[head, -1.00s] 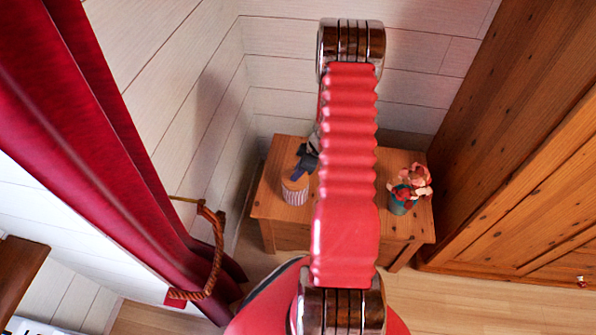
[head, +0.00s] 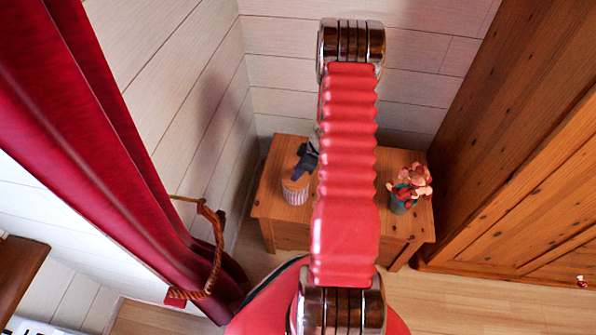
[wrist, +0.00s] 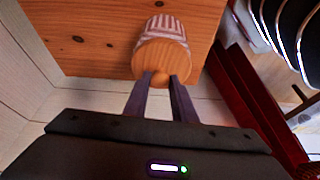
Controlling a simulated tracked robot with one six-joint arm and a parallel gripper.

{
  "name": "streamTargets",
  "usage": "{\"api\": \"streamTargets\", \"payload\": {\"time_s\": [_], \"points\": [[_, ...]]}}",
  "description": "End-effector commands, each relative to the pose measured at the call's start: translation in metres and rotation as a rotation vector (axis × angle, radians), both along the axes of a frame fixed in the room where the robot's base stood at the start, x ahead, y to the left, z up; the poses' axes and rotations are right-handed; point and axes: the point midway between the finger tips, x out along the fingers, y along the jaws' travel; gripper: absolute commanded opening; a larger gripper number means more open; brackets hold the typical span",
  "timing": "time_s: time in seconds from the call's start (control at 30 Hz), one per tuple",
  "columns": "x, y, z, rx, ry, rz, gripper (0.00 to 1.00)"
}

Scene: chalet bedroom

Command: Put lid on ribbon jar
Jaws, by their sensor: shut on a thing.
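The ribbon jar (head: 296,197), with pinkish and white stripes, stands upright on the left part of a wooden cabinet top. It also shows in the wrist view (wrist: 166,27). The round wooden lid (wrist: 161,57) with a small knob covers the jar's mouth and lines up with it. It shows at the jar's top in the head view (head: 294,184). I cannot tell whether it is fully seated. My gripper (wrist: 161,80) is shut on the lid's knob, one dark purple finger on each side. In the head view my gripper (head: 300,173) is partly hidden by my arm.
The wooden cabinet (head: 272,207) stands against the plank wall. A teal pot of red and pink flowers (head: 405,193) is on its right side. A large wooden wardrobe (head: 520,190) is at the right, a red curtain (head: 110,160) with a rope tie at the left.

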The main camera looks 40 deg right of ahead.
Motion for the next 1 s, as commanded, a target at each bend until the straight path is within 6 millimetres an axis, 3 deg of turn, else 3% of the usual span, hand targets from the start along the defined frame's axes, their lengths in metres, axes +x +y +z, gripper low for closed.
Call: {"api": "streamTargets", "payload": {"time_s": [0.33, 0.37, 0.63, 0.83, 1.0], "points": [[-0.0001, -0.0003, -0.0002, 0.000, 0.000, -0.001, 0.01], [-0.0001, -0.0003, -0.0002, 0.000, 0.000, -0.001, 0.25], [-0.0003, -0.0004, -0.0002, 0.000, 0.000, -0.001, 0.44], [-0.0003, -0.0004, -0.0003, 0.000, 0.000, -0.001, 0.46], [-0.0004, -0.0005, -0.0003, 0.000, 0.000, -0.001, 0.58]]}}
